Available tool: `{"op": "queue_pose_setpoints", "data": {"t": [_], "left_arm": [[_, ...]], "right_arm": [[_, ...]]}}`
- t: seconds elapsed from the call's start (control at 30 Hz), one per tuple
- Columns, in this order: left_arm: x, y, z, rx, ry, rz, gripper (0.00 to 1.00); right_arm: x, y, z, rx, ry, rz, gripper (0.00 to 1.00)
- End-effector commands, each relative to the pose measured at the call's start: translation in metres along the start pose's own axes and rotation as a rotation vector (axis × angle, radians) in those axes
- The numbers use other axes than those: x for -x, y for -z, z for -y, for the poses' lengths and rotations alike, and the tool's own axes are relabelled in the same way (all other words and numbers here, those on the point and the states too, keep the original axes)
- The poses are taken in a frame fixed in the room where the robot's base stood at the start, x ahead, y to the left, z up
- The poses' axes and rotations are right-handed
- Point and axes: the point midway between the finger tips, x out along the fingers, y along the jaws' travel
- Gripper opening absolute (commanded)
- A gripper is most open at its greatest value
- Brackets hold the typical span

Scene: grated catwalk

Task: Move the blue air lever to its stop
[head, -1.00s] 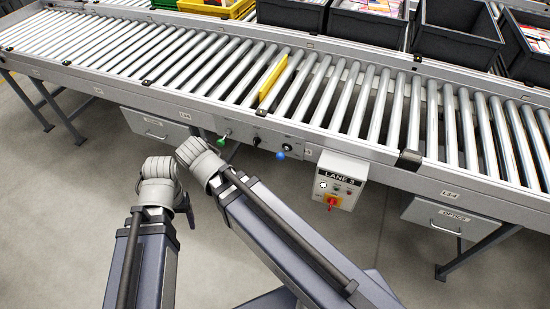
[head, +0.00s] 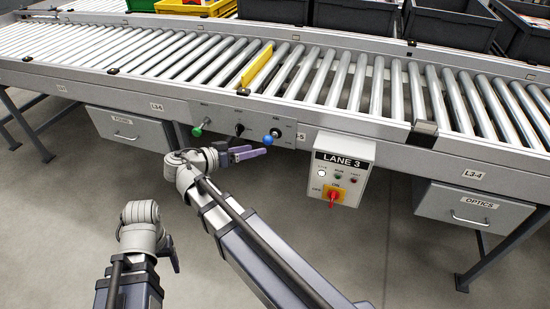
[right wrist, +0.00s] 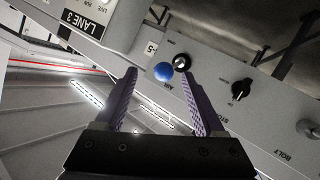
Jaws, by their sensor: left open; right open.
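The blue air lever, a blue ball knob (head: 268,140) on a black hub, sits on the conveyor's front side panel. In the right wrist view the blue ball (right wrist: 163,72) lies just beyond the fingertips, roughly between them, beside its hub (right wrist: 181,62); contact cannot be told. My right gripper (head: 256,153) is open, just left of and below the blue ball; its two purple fingers (right wrist: 158,80) are apart and empty. My left gripper (head: 174,258) is low at the left, far from the lever, open and partly hidden by its own wrist.
Left of the lever are a black rotary knob (head: 239,129) and a green knob (head: 200,129). A LANE 3 switch box (head: 343,165) juts out close to the right. Drawers (head: 130,130) hang under the roller conveyor (head: 340,85). The floor in front is clear.

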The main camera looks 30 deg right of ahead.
Motion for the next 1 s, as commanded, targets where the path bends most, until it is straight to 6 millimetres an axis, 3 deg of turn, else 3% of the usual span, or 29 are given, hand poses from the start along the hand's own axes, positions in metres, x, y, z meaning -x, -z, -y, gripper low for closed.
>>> {"op": "queue_pose_setpoints", "data": {"t": [0.03, 0.2, 0.3, 0.67, 1.0], "left_arm": [[-0.032, 0.002, -0.003, -0.001, 0.0, 0.0, 0.7], [-0.065, 0.004, -0.006, -0.002, 0.001, -0.001, 0.7], [-0.075, 0.004, -0.007, -0.003, 0.002, -0.001, 0.7], [-0.077, 0.005, -0.007, -0.003, 0.002, -0.001, 0.7], [-0.077, 0.004, -0.007, -0.003, 0.002, -0.001, 0.7]], "right_arm": [[-0.013, -0.013, 0.012, -0.061, -0.028, -0.05, 0.71], [-0.026, -0.006, 0.017, -0.234, -0.086, -0.198, 0.71], [-0.028, -0.001, 0.018, -0.295, -0.101, -0.254, 0.71], [-0.034, 0.007, 0.015, -0.34, -0.11, -0.296, 0.71], [-0.081, 0.019, 0.007, -0.339, -0.112, -0.293, 0.71]]}}
